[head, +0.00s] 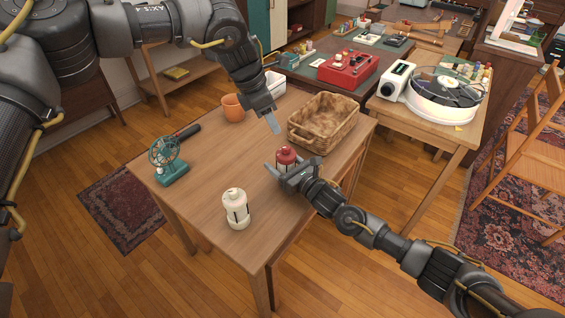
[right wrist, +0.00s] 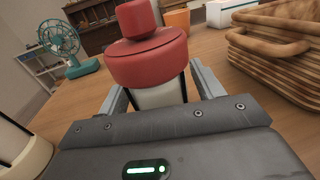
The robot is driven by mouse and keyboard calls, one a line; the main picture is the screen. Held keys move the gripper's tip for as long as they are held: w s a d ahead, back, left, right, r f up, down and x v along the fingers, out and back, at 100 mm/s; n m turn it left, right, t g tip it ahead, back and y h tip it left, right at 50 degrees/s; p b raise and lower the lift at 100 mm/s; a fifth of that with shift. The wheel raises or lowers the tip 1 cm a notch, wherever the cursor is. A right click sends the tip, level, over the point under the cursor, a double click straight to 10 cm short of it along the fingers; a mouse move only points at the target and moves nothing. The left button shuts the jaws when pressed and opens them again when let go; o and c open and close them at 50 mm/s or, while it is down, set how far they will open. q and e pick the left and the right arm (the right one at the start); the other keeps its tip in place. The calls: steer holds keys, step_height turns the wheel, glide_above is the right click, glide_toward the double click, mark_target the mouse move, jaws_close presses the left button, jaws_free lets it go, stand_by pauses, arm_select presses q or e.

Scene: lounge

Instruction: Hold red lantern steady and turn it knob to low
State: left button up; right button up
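The red lantern (head: 286,155) stands upright on the wooden table (head: 215,168), near its right edge. My right gripper (head: 293,167) is low at the lantern, one finger on each side, and looks open around it. In the right wrist view the lantern's red top (right wrist: 147,58) and pale body fill the space between the fingers (right wrist: 160,92); I cannot tell whether either finger touches.
A cream lantern (head: 236,208) stands at the near side. A wicker basket (head: 323,122) is close behind the red lantern. An orange pot (head: 233,107), a teal fan (head: 168,160) and a black flashlight (head: 187,132) stand farther left. The table's middle is clear.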

steer(key=c, duration=0.9)
arm_select(q)
steer(key=shift+o, duration=0.6)
steer(key=t+h, duration=0.4)
steer(key=h, duration=1)
glide_toward(282, 149)
steer(key=shift+m, duration=0.3)
steer(key=x, duration=1.1)
steer(key=shift+d+f, duration=0.1)
steer(key=shift+c, duration=0.3)
steer(key=shift+g, duration=0.3)
jaws_close()
